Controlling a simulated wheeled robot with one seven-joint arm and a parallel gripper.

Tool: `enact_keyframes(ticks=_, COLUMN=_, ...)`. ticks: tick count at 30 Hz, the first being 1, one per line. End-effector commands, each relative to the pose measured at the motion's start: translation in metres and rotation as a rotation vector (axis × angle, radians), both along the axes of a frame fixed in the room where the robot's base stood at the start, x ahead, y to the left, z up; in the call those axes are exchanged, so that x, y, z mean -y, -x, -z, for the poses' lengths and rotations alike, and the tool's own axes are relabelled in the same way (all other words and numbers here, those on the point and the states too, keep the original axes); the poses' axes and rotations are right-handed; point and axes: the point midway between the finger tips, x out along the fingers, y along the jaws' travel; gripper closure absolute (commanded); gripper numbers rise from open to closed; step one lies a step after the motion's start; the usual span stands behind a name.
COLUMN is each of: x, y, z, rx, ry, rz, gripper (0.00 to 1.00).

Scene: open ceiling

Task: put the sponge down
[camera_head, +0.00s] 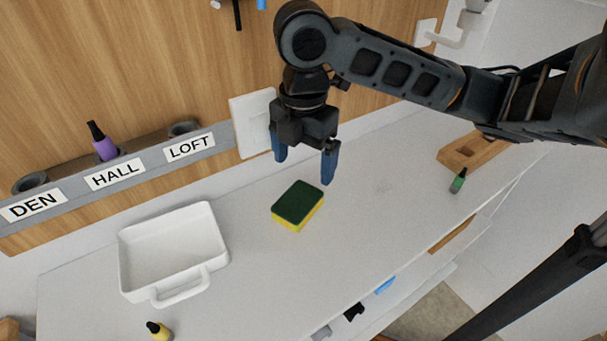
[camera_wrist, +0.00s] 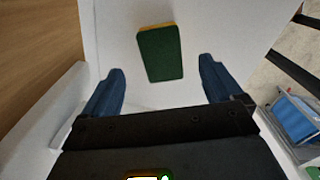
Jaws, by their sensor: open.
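The sponge (camera_head: 298,204), yellow with a dark green top, lies flat on the white counter (camera_head: 370,225), green side up. My gripper (camera_head: 305,168) is open and empty, its blue fingers pointing down above the counter, behind the sponge and apart from it. In the wrist view the sponge (camera_wrist: 160,53) lies beyond the two spread fingertips of my gripper (camera_wrist: 160,75), roughly midway between them, with nothing held.
A white tray with a handle (camera_head: 206,283) stands left of the sponge. A wooden block (camera_head: 466,153) lies right. A rack labelled DEN, HALL, LOFT holds a purple bottle (camera_head: 104,146).

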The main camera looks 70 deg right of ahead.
Motion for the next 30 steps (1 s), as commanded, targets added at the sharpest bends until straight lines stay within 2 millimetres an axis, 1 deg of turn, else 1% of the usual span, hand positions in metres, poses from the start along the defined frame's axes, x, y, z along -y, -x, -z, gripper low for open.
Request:
enact_keyframes(ticks=1, x=0.0, y=0.0, z=-0.011, rx=0.003, ry=0.003, rz=-0.003, gripper=0.07)
enact_keyframes(ticks=3, x=0.0, y=0.0, z=-0.021, rx=0.001, ry=0.003, rz=-0.002, gripper=0.07)
enact_keyframes(ticks=6, x=0.0, y=0.0, z=-0.03, rx=0.001, ry=0.001, rz=-0.002, gripper=0.07)
enact_keyframes(ticks=9, x=0.0, y=0.0, z=-0.036, rx=0.0, ry=0.0, rz=-0.001, gripper=0.07)
enact_keyframes(ticks=30, x=0.0, y=0.001, z=-0.036, rx=-0.003, ry=-0.004, rz=0.008, gripper=0.07)
